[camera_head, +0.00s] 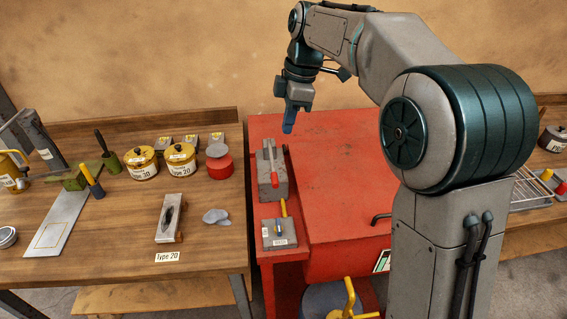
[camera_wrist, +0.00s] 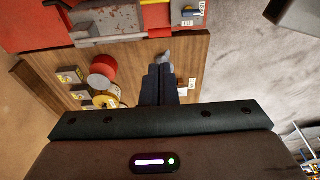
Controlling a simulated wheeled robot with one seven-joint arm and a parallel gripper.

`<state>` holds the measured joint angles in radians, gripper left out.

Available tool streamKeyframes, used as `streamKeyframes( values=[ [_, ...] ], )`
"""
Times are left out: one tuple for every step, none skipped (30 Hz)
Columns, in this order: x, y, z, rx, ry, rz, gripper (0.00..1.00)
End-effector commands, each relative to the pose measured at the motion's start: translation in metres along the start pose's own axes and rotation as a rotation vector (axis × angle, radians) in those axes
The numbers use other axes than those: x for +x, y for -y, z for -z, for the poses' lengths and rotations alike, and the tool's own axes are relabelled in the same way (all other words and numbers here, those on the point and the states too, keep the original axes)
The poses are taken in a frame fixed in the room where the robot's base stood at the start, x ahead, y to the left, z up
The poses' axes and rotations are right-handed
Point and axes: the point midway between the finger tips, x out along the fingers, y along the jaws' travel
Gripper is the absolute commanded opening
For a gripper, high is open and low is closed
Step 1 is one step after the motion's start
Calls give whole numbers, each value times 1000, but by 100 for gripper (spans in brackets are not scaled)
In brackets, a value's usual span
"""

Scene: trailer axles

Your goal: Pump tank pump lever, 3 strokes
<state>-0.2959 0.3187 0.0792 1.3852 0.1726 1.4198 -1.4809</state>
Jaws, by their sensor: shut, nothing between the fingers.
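On the left edge of the red tank cabinet (camera_head: 340,165) a grey block (camera_head: 272,186) carries a lever with a red handle (camera_head: 272,158). In front of it a smaller labelled grey block (camera_head: 279,238) has a short yellow lever (camera_head: 284,208). Which of these is the tank pump lever I cannot tell. My gripper (camera_head: 289,129) is shut and empty, pointing down above the back left of the red top, apart from both levers. In the wrist view my gripper fingers (camera_wrist: 158,88) are together, and the small labelled block (camera_wrist: 190,14) shows at the top.
The wooden bench at left (camera_head: 125,240) holds a red can (camera_head: 219,165), yellow tins (camera_head: 142,163) and a grey block (camera_head: 170,222). A yellow crank (camera_head: 351,297) stands low in front of the cabinet. The middle of the red top is clear.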

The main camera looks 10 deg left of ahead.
Motion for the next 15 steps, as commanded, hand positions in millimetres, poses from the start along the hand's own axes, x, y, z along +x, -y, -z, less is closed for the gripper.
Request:
streamKeyframes(
  values=[
    [0, 0, -1, 1, 0, -1, 0],
    [0, 0, -1, 2, 0, -1, 0],
    [0, 0, -1, 2, 0, -1, 0],
    [0, 0, -2, 3, 0, -1, 0],
    [0, 0, -2, 3, 0, -1, 0],
    [1, 0, -2, 3, 0, -1, 0],
    [2, 0, -2, 3, 0, -1, 0],
    [4, 0, -2, 3, 0, -1, 0],
    [7, 0, -2, 3, 0, 0, 0],
    [10, 0, -2, 3, 0, 1, 0],
    [14, 0, -2, 3, 0, 1, 0],
    [20, 0, -2, 3, 1, 2, 0],
    [26, 1, -2, 3, 1, 2, 0],
    [32, 0, -2, 3, 1, 3, 0],
    [40, 0, -1, 2, 1, 3, 0]
  ],
)
